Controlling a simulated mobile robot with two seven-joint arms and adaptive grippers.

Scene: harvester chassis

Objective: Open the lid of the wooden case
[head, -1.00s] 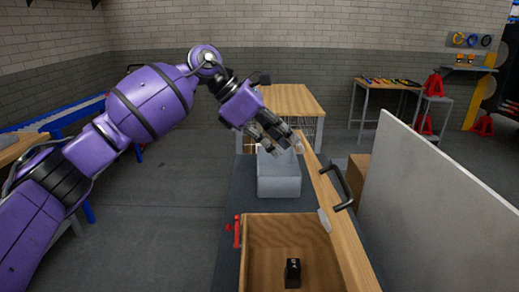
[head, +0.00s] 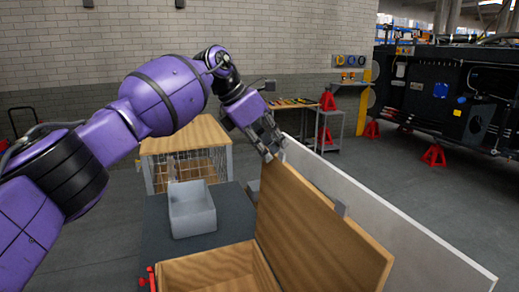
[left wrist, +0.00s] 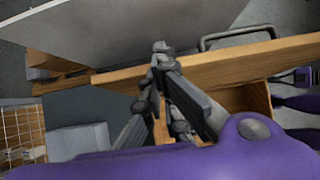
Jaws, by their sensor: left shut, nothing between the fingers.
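The wooden case (head: 215,268) is open at the bottom of the head view, on a dark grey worktop. Its lid (head: 320,230) is raised on the right side, with its bare inner face showing. In the left wrist view the lid's edge (left wrist: 235,68) crosses the picture, with a dark handle (left wrist: 237,37) on its outer side. My left gripper (head: 269,150) is shut and empty at the lid's upper far corner. It also shows in the left wrist view (left wrist: 160,70), close against the lid; contact is unclear. My right gripper is out of view.
A grey bin (head: 191,210) stands on the worktop (head: 165,238) behind the case. A pale panel (head: 390,220) stands close behind the lid on the right. A red clamp (head: 151,280) is at the case's left. A wooden-topped cage table (head: 187,137) stands farther back.

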